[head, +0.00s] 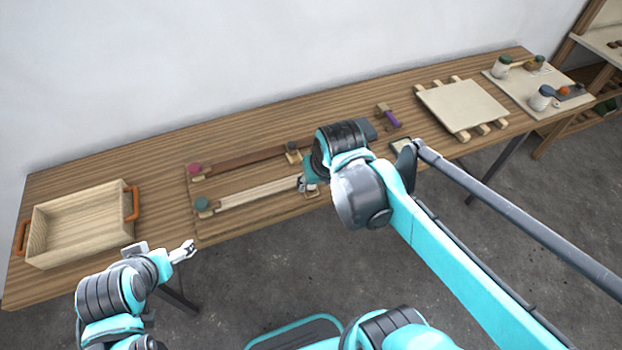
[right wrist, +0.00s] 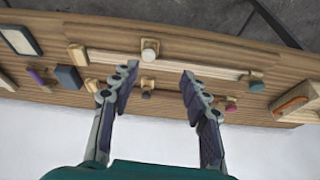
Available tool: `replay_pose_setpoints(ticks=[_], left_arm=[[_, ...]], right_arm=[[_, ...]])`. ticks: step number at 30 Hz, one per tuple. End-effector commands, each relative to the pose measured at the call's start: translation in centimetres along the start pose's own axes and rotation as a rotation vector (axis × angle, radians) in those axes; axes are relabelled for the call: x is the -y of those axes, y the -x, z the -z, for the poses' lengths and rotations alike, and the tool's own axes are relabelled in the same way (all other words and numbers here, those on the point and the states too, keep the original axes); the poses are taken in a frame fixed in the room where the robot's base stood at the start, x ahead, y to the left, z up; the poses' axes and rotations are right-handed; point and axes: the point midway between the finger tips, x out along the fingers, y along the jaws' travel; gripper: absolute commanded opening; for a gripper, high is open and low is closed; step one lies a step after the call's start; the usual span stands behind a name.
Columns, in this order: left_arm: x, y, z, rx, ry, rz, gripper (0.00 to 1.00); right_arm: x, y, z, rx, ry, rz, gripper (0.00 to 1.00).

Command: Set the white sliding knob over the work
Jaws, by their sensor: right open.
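The white sliding knob (right wrist: 149,50) stands on a pale rail (head: 258,191) with a teal end knob (head: 203,204); the rail also shows in the right wrist view (right wrist: 195,66). The knob is near the rail end away from the teal knob. My right gripper (right wrist: 157,84) is open and empty, with the white knob seen beyond and between its fingertips, not gripped.
Behind the pale rail runs a dark rail (head: 245,160) with a pink end knob (head: 194,168) and a dark knob (head: 291,146). A wooden crate (head: 80,228) stands at the left. A purple-handled tool (head: 391,118) and a slatted board (head: 462,103) lie right.

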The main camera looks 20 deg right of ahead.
Motion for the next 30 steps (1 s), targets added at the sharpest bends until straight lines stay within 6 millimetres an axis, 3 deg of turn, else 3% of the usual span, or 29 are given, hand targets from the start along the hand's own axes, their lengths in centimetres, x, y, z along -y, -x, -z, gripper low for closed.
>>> replay_pose_setpoints(ticks=[1,6,12,20,30], left_arm=[[0.0,0.3,0.2,0.000,0.000,0.000,0.87],[0.0,0.7,0.5,0.000,0.000,0.000,0.87],[0.0,1.0,0.7,0.000,0.000,0.000,0.87],[0.0,0.7,0.5,0.000,0.000,0.000,0.87],[0.0,-0.9,-0.6,0.000,0.000,0.000,0.87]], right_arm=[[-0.2,-0.5,1.5,0.045,-0.018,-0.005,0.46],[-0.8,-3.3,4.6,0.203,-0.075,-0.024,0.46],[-1.5,-6.6,6.4,0.337,-0.123,-0.042,0.46],[-1.8,-8.9,6.5,0.386,-0.140,-0.050,0.46],[-1.9,-13.9,4.4,0.383,-0.139,-0.049,0.46]])
